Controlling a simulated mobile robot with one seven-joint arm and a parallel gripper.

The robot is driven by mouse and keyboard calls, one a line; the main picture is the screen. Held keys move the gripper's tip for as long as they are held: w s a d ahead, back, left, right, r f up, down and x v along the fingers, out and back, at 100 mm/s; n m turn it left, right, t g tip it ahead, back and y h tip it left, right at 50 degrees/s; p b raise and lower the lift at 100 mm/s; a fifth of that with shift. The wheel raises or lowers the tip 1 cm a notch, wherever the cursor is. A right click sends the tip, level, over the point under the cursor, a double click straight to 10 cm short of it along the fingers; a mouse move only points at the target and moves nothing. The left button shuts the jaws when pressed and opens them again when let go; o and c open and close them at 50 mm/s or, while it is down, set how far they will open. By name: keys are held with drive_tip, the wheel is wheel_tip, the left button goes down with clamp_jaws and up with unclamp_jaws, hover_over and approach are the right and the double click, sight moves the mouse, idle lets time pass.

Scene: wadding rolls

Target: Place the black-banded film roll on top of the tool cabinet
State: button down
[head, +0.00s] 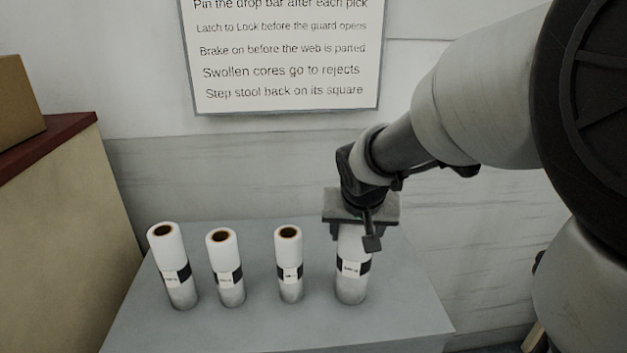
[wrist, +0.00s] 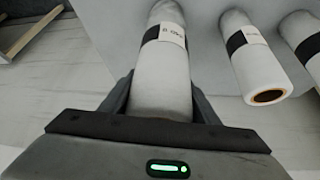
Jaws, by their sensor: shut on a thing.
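My gripper (head: 356,222) is shut on the upper part of the rightmost white film roll (head: 351,287), which has a black band and a white label. This roll is upright, its base at or very near the grey top (head: 255,333); I cannot tell if it touches. Its upper end is hidden by my gripper. In the wrist view, the held roll (wrist: 161,88) lies between both fingers (wrist: 160,100). Three similar rolls, also black-banded, stand to its left: the near one (head: 289,260), a middle one (head: 225,262) and the far-left one (head: 172,262).
A beige cabinet-like unit (head: 55,225) with a dark red top (head: 68,137) stands at the left, with a cardboard box (head: 18,102) on it. A sign (head: 285,60) hangs on the wall behind. The grey top is bare in front of the rolls.

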drive_tip(key=shift+f, duration=0.1)
drive_tip(key=c, duration=0.7)
unclamp_jaws()
drive_tip(key=shift+o, duration=0.2)
drive_tip(key=v, duration=1.2)
drive_tip(key=s+d+f+n+y, duration=0.1)
drive_tip(key=s+f+n, duration=0.1)
drive_tip(key=s, duration=1.3)
drive_tip(key=shift+f, duration=0.3)
drive_tip(key=shift+s, duration=0.15)
